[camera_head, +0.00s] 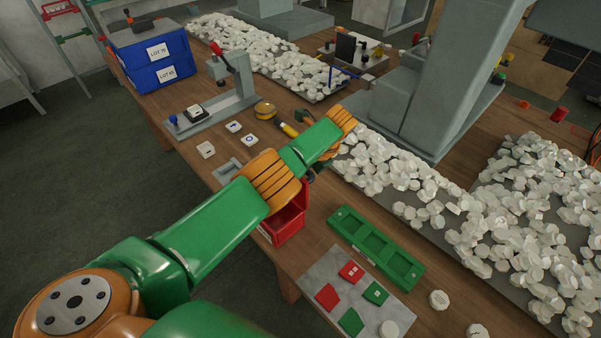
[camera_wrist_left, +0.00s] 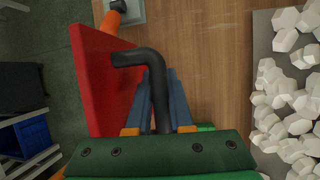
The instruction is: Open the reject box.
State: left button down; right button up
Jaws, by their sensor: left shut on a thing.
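The red reject box (camera_head: 287,226) sits at the table's near edge in the head view, its upper part largely hidden under my left forearm and wrist. In the left wrist view a flat red panel (camera_wrist_left: 98,85) of it shows at the left, with a black bent handle (camera_wrist_left: 130,57) reaching to the right and down. My left gripper (camera_wrist_left: 160,75) has its two fingers on either side of this handle and is shut on it. In the head view the fingers are hidden by the arm. How far the lid is open cannot be told. My right gripper is not in view.
A green compartment tray (camera_head: 376,248) and a grey mat (camera_head: 328,268) with red and green pieces lie right of the box. White parts (camera_head: 400,170) cover grey trays behind.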

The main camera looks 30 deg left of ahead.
pick_arm(q)
jog(key=shift+s, duration=0.1)
jog(key=c, duration=1.2)
grip_release()
jog(key=shift+o, duration=0.6)
jog(key=shift+a, duration=0.1)
jog(key=p+v, duration=0.2)
jog(key=v, duration=0.4)
jog(key=shift+r, duration=0.2)
jog(key=shift+s+d+r, duration=0.1)
jog(key=shift+d+r, duration=0.15)
jog(key=shift+r, duration=0.05)
